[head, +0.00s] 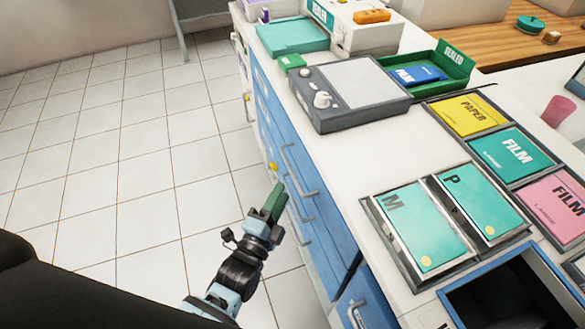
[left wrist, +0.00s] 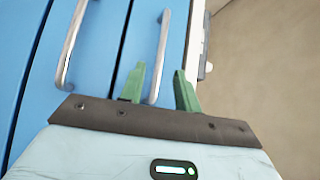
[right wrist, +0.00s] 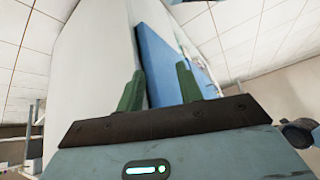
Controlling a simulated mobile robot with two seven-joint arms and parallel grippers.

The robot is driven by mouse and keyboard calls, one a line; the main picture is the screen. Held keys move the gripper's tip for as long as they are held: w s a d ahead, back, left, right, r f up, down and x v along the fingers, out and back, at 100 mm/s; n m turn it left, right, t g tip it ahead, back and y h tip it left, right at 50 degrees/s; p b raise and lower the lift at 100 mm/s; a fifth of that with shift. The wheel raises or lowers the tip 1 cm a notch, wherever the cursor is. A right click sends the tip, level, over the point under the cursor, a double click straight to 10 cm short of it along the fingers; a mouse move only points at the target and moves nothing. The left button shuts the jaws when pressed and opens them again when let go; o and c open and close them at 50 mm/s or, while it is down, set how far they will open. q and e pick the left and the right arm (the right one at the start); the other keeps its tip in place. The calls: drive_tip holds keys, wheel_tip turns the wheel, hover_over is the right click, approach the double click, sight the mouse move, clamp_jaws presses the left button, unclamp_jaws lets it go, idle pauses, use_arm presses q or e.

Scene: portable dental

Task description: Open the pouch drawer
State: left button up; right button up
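The blue drawer fronts (head: 290,145) run along the side of the white counter, with several metal bar handles (head: 300,172). No label shows which one is the pouch drawer. My left gripper (head: 277,190) is beside the drawer handles. In the left wrist view its two green fingers are apart, and the lower end of one handle (left wrist: 162,50) shows between them; I cannot tell if they touch it. A second handle (left wrist: 72,45) is to the left. My right gripper (right wrist: 158,80) is open and empty in the right wrist view, outside the head view.
The counter top (head: 350,150) carries a grey device (head: 350,92), a green tray (head: 450,68) and teal pouch bins M (head: 420,228) and P (head: 482,205). An open dark compartment (head: 510,300) is at front right. The tiled floor (head: 130,160) at left is clear.

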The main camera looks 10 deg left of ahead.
sight(292, 171)
use_arm(q)
drive_tip(key=shift+x, duration=3.85)
drive_tip(key=shift+a, duration=0.1)
clamp_jaws()
